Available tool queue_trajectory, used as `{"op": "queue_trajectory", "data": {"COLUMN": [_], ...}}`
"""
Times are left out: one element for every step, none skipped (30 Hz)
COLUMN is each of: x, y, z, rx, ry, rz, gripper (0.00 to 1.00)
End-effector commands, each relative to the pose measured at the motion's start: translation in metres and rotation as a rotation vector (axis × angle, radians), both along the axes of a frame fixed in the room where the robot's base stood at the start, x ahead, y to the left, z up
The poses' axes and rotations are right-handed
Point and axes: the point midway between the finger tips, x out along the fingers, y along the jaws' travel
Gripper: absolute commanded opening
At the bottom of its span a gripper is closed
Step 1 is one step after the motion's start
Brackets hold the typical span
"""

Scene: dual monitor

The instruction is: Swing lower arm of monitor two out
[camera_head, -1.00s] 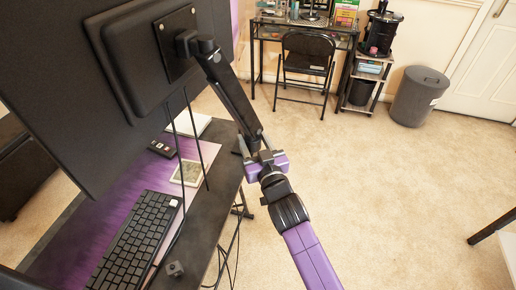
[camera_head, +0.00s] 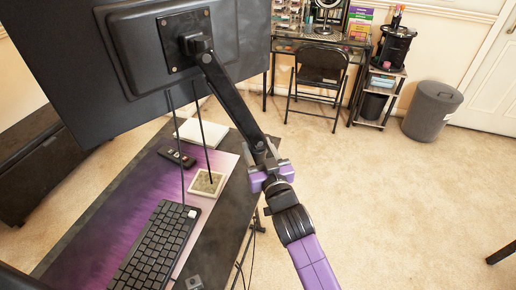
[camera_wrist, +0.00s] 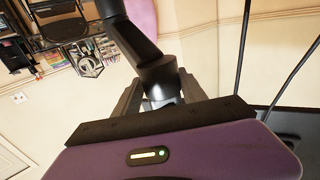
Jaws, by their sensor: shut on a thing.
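The large black monitor (camera_head: 150,55) fills the upper left of the head view, seen from behind. A black monitor arm (camera_head: 232,97) runs from the mount plate (camera_head: 186,40) on its back down to the right. My gripper (camera_head: 264,163) is shut on the lower end of this arm, beside the desk's right edge. In the wrist view the arm's dark joint (camera_wrist: 158,75) sits between the two fingers of my gripper (camera_wrist: 160,98). The exact contact is partly hidden by the gripper body.
Two cables hang behind the monitor. A folding chair (camera_head: 318,75), a shelf (camera_head: 378,95) and a bin (camera_head: 432,110) stand at the back.

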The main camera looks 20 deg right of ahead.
Motion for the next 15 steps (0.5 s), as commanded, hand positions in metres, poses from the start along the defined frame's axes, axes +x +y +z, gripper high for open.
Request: {"op": "queue_trajectory", "data": {"x": [-0.0018, -0.0019, -0.002, -0.0021, -0.0022, -0.0023, -0.0024, -0.0024, -0.0025, -0.0025, -0.0026, -0.0026, -0.0026, -0.0026, -0.0026], "y": [0.0141, 0.0141, 0.0141, 0.0141, 0.0141, 0.014, 0.014, 0.0139, 0.0134, 0.013, 0.0126, 0.0121, 0.0118, 0.0115, 0.0112], "z": [-0.0099, -0.0101, -0.0104, -0.0106, -0.0108, -0.0111, -0.0113, -0.0115, -0.0118, -0.012, -0.0121, -0.0123, -0.0124, -0.0125, -0.0126], "rx": [0.008, 0.008, 0.007, 0.007, 0.007, 0.007, 0.007, 0.007, 0.007, 0.006, 0.006, 0.005, 0.005, 0.005, 0.005], "ry": [0.018, 0.018, 0.019, 0.019, 0.02, 0.02, 0.021, 0.021, 0.022, 0.022, 0.022, 0.023, 0.023, 0.023, 0.024], "rz": [0.023, 0.023, 0.023, 0.023, 0.023, 0.023, 0.023, 0.023, 0.022, 0.021, 0.02, 0.019, 0.019, 0.018, 0.018], "gripper": [0.0, 0.0, 0.0, 0.0, 0.0, 0.0, 0.55, 0.61, 0.65, 0.65, 0.65, 0.65, 0.65, 0.65, 0.65]}}
